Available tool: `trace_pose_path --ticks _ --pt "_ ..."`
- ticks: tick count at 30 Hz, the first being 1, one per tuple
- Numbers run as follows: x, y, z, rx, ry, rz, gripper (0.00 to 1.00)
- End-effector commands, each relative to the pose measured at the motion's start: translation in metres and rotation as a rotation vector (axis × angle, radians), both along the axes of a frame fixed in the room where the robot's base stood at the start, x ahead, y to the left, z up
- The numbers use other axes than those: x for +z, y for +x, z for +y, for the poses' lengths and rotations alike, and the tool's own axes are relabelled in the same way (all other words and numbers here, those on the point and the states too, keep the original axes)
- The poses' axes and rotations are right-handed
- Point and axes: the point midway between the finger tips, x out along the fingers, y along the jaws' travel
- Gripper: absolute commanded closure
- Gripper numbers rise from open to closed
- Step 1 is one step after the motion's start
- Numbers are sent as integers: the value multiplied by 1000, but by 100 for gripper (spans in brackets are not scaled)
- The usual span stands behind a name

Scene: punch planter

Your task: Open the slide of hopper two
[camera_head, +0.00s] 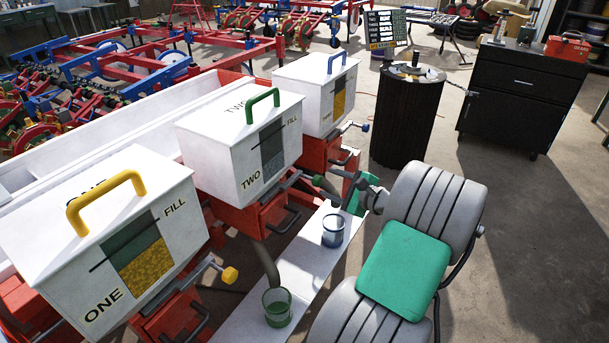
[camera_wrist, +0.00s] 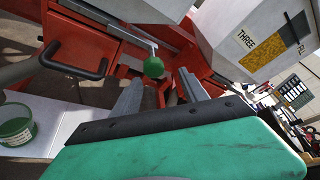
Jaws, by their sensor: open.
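Hopper two (camera_head: 240,135) is a white box with a green handle (camera_head: 263,96), between hoppers one and three. Its slide rod ends in a green knob (camera_wrist: 153,68), seen clearly in the wrist view and small in the head view (camera_head: 319,182). My gripper (camera_wrist: 160,78) is open, with its two grey fingers pointing toward the knob. The knob appears just beyond the fingertips, nearer the left one. No contact shows, and the exact gap is hard to judge. In the head view my gripper (camera_head: 338,196) is just right of the knob. The slide's opening is hidden.
Hopper one (camera_head: 95,220) has a yellow knob (camera_head: 230,274); hopper three (camera_head: 315,90) has a blue knob (camera_head: 365,127). A black drawer handle (camera_wrist: 75,72) is left of the green knob. A green cup (camera_head: 278,308) and blue cup (camera_head: 333,230) stand on the white shelf (camera_head: 305,255).

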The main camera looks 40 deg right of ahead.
Motion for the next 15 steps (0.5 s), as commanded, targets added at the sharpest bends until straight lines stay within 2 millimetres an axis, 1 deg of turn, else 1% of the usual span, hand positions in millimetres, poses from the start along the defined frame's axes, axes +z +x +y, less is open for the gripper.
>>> trace_pose_path --ticks 1,3,7,9,11,15 --pt "-5 12 6 14 0 0 48" --pt "-9 31 14 28 -1 0 48" --pt "-16 59 20 39 -2 0 48" --pt "-18 68 21 38 -3 0 48" --pt "-19 74 21 38 -2 1 48" --pt "-19 78 20 34 -2 1 48"
